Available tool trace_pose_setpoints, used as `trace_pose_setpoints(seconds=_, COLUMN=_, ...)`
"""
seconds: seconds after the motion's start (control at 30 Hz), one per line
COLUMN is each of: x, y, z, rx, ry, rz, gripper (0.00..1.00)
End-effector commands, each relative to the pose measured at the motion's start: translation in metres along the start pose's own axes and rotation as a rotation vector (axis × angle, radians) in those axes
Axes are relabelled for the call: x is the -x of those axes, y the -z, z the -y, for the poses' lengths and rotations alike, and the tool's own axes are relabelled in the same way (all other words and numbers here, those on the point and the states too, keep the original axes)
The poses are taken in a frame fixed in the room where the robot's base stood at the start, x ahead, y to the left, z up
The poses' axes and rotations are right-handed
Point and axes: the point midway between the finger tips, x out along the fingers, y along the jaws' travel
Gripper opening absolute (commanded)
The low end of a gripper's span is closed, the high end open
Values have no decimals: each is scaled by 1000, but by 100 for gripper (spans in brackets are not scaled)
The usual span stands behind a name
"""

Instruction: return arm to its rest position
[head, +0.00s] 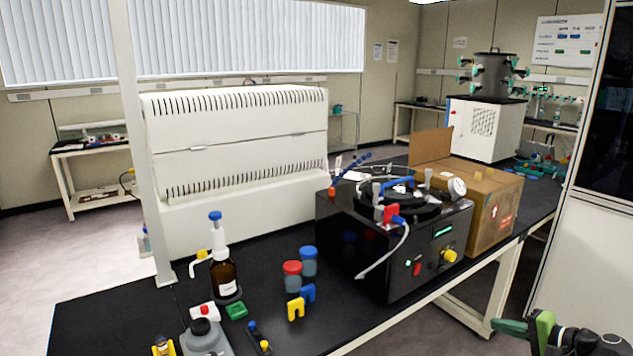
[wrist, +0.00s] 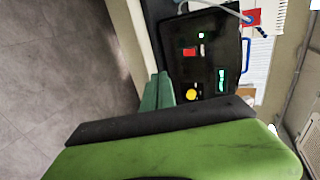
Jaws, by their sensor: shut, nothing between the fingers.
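My arm shows at the lower right corner of the head view, in front of the bench and clear of it. My gripper (head: 508,327) has green fingertips that point left and lie together, with nothing between them. In the wrist view the green fingers (wrist: 157,92) are also together and empty. The black freeze dryer unit (head: 385,245) stands on the bench, left of and beyond my gripper. Its front panel, with a red switch, a yellow knob and a lit display, shows in the wrist view (wrist: 205,50), turned on its side.
The black bench (head: 110,315) holds a brown dispenser bottle (head: 222,272), red- and blue-lidded jars and small coloured clips. An open cardboard box (head: 490,205) stands behind the unit. A tall white cabinet (head: 580,265) is at the right. Grey floor (wrist: 60,75) is open in the wrist view.

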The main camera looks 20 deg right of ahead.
Motion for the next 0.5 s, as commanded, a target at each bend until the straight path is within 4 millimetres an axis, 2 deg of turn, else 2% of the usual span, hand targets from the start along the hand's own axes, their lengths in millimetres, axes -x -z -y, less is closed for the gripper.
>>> trace_pose_setpoints(seconds=0.07, x=0, y=0, z=0, rx=0, ry=0, rz=0, gripper=0)
trace_pose_setpoints(seconds=0.27, x=-33, y=-17, z=19, rx=27, ry=0, rz=62, gripper=0)
trace_pose_setpoints(seconds=0.5, x=-85, y=-52, z=49, rx=70, ry=0, rz=164, gripper=0)
